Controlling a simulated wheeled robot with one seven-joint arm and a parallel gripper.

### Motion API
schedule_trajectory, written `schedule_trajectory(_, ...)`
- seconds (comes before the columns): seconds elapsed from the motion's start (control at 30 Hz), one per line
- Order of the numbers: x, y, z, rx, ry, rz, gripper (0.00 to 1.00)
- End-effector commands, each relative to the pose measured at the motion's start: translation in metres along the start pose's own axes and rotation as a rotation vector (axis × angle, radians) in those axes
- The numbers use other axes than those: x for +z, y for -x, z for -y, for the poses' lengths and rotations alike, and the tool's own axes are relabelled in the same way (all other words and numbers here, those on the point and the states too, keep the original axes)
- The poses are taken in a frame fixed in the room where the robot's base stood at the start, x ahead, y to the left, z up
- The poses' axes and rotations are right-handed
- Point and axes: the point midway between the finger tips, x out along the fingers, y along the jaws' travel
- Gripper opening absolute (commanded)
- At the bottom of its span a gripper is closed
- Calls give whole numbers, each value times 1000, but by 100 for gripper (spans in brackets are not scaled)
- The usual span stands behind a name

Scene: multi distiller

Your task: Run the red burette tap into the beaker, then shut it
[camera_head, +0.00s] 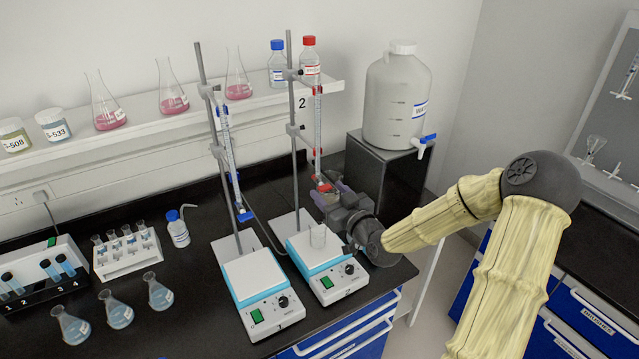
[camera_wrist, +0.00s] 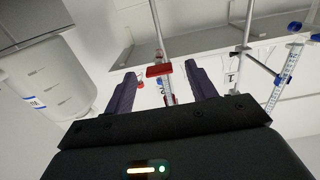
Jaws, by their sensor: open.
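The red burette (camera_head: 317,130) is clamped upright on the right-hand stand, its red tap (camera_head: 323,186) low, close to my gripper. In the wrist view the red tap handle (camera_wrist: 160,70) lies between the two dark fingers of my gripper (camera_wrist: 160,85), apart from both. My gripper (camera_head: 330,197) is open at the tap's height, partly hiding it in the head view.
A blue-tapped burette (camera_head: 229,150) stands on the left over another hotplate (camera_head: 255,275). A large carboy (camera_head: 397,100) sits on a black box (camera_head: 378,180) behind my gripper. Flasks (camera_head: 120,310) and a tube rack (camera_head: 128,252) occupy the left bench.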

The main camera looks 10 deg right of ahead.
Motion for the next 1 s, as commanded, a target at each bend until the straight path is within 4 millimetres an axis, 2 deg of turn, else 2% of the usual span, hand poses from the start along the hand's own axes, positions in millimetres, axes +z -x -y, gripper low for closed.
schedule_trajectory(0.1,-2,-18,1,-2,-1,-2,56)
schedule_trajectory(0.23,-1,-30,0,-1,-1,0,56)
schedule_trajectory(0.57,0,-34,0,0,0,0,56)
schedule_trajectory(0.67,0,-34,0,0,0,0,41)
schedule_trajectory(0.8,0,-34,-1,1,0,0,13)
schedule_trajectory(0.83,0,-34,-1,1,0,0,10)
schedule_trajectory(1.0,0,-33,-1,1,-1,0,10)
